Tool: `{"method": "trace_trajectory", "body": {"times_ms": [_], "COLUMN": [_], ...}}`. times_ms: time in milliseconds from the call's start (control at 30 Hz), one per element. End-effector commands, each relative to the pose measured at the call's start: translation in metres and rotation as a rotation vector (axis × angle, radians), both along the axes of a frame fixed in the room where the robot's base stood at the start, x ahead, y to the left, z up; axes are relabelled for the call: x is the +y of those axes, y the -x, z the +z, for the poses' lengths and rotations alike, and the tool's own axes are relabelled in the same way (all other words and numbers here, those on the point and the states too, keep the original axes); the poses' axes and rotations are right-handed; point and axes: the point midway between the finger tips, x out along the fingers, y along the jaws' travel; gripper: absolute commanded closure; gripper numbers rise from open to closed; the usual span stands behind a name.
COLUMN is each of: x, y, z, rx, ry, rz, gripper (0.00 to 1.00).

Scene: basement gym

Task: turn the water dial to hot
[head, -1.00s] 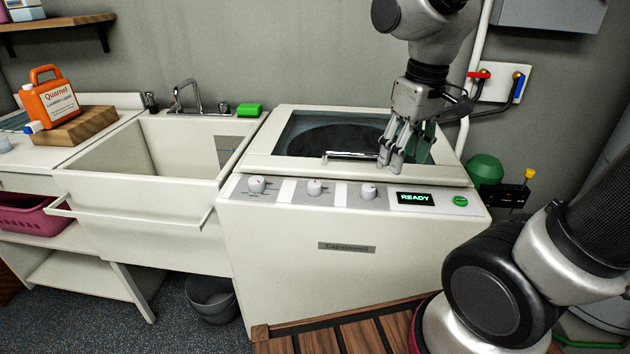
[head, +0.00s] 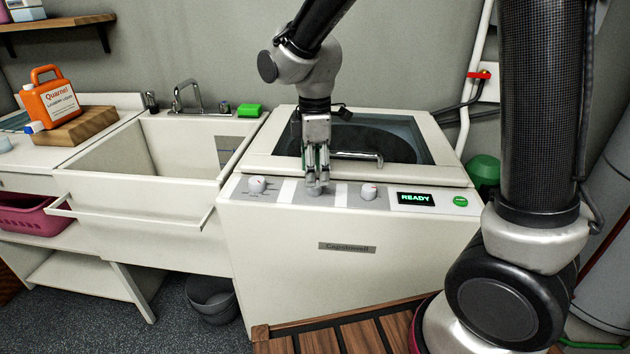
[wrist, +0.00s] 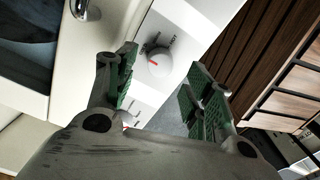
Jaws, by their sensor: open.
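The washer (head: 300,240) has a control strip with small white dials. The left dial (head: 257,185) and the right dial (head: 369,191) show clearly. The middle dial is mostly hidden behind my gripper (head: 317,180), which points down over it. In the wrist view, my gripper (wrist: 163,85) is open, with its two green-padded fingers apart. A white dial (wrist: 160,62) with a red pointer mark shows between and just beyond the fingertips. I cannot tell whether the fingers touch the dial.
The lid handle (head: 357,156) sticks up behind the strip, right of my gripper. A lit READY display (head: 416,198) and a green button (head: 460,201) are at the right. A sink (head: 185,150) stands at the left, with an orange detergent jug (head: 52,103) beyond it.

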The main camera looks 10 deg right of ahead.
Motion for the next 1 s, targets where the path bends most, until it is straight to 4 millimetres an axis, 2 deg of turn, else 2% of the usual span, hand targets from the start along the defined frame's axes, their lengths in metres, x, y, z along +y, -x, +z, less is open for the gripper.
{"method": "trace_trajectory", "body": {"times_ms": [33,200,533,567,800,1000], "x": [-0.001,-0.001,0.0,0.0,0.0,0.0], "y": [0.001,0.001,0.0,0.0,0.0,0.0], "z": [-0.009,-0.029,-0.035,-0.035,-0.035,-0.035], "rx": [0.004,0.003,0.0,0.0,0.0,0.0], "ry": [0.003,0.002,0.0,0.0,0.0,0.0], "rz": [-0.001,-0.002,-0.002,-0.002,-0.002,-0.008], "gripper": [0.47,0.47,0.47,0.49,0.93,0.93]}}
